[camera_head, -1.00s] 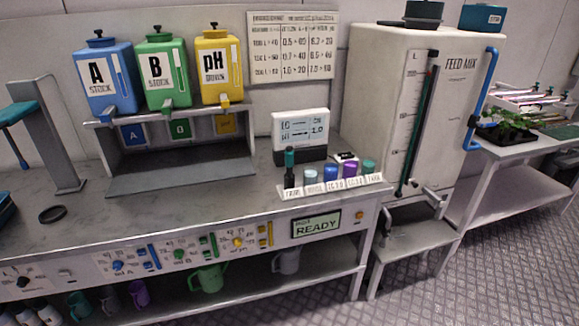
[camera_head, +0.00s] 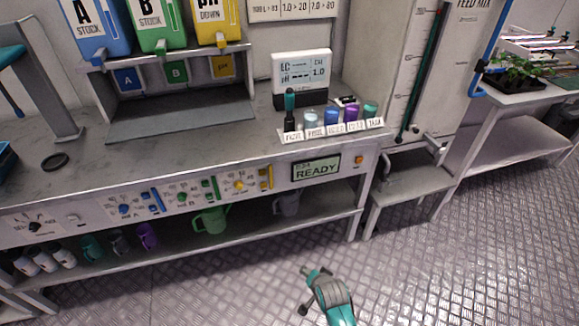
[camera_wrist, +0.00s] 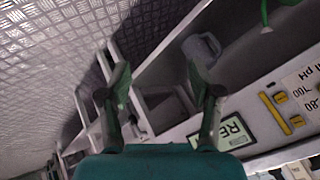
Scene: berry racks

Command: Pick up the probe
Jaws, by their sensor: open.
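The probe appears to be the upright dark stick with a teal top (camera_head: 289,108), standing at the left end of a labelled white rack (camera_head: 330,132) on the bench. Its small label is too blurred to read surely. My gripper (camera_wrist: 163,88) is open and empty in the wrist view, its two fingers apart. The end of my arm also shows low in the head view, in front of the bench over the floor, well below and apart from the probe. The probe is not clearly seen in the wrist view.
Several small capped vessels (camera_head: 350,116) stand beside the probe, with an EC meter (camera_head: 301,76) behind. The panel display (camera_head: 316,168) reads READY below the rack. Jugs and bottles, including a green jug (camera_head: 210,220), are on the lower shelf. The floor in front is clear.

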